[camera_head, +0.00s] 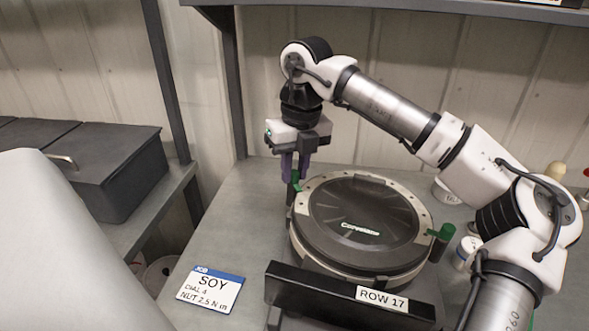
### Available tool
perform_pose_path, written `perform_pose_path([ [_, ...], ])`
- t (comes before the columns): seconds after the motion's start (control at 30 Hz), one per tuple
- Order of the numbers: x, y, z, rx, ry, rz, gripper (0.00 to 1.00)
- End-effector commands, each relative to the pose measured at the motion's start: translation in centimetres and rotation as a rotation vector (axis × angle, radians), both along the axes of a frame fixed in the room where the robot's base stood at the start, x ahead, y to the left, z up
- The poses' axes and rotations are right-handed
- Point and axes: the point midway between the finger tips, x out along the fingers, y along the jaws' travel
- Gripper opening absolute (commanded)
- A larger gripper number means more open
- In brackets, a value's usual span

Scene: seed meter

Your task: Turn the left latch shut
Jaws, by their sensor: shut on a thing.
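The seed meter (325,255) stands on the bench, with a round dark lid (355,218) inside a pale ring. The left latch (293,186) is a small green piece at the ring's upper left edge, mostly hidden by my fingers. My gripper (296,172) points down there, its purple fingers shut on the left latch. I cannot tell the latch's angle. The right latch (441,238), also green, sticks out at the ring's right side.
A black bar with a ROW 17 label (382,299) runs along the meter's front. A SOY card (212,291) lies left on the bench (225,235). Small containers (447,191) stand right, near my arm. A dark box (110,165) sits on the left bench. A shelf (420,10) hangs above.

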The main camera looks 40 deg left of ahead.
Motion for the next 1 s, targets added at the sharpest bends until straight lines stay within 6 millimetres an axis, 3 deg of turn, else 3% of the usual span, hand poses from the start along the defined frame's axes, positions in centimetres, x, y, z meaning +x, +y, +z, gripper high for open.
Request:
perform_pose_path([
  [0.5,0.1,0.01,0.06,0.028,-0.018,0.455,0.0],
  [1.0,0.09,0.03,0.05,0.042,-0.025,0.664,0.0],
])
